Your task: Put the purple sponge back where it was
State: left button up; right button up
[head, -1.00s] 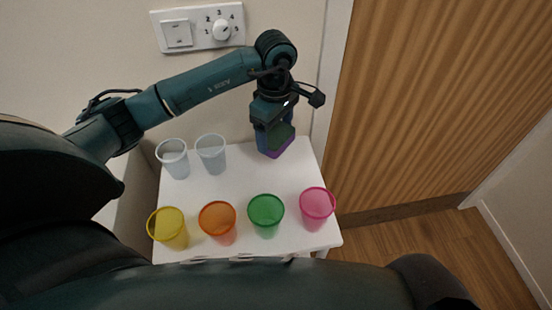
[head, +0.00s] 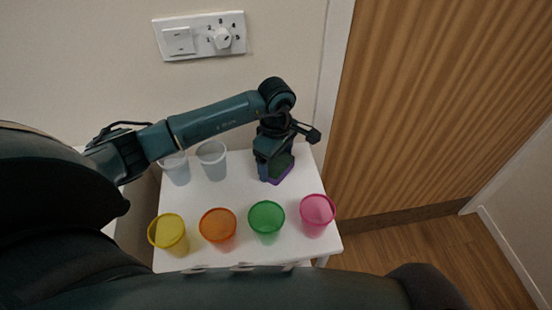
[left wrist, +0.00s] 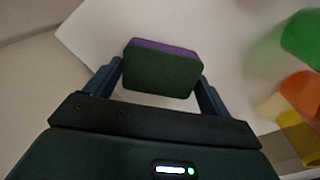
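The purple sponge (head: 283,174) shows in the head view as a purple edge under my left gripper (head: 272,168), at the back right of the small white table (head: 240,190). In the left wrist view the sponge (left wrist: 160,72) has a dark green face towards the camera and a purple layer on the far side. It sits between the two fingers of my left gripper (left wrist: 163,80), which are closed against its ends. The gripper points down; I cannot tell whether the sponge touches the table. My right gripper is not in view.
Two clear cups (head: 212,160) and (head: 175,168) stand at the back left. Yellow (head: 170,234), orange (head: 218,228), green (head: 266,220) and pink (head: 317,213) cups line the front. The wall with a switch plate (head: 200,36) is behind. The table's middle is clear.

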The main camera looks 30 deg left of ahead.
aim_at(276, 163)
pick_arm(q)
jog(key=o, duration=0.3)
jog(key=shift+r, duration=0.1)
jog(key=shift+r, duration=0.2)
notch_tip(276, 163, up, 12)
jog(key=shift+f+b, duration=0.15)
jog(key=shift+b, duration=0.3)
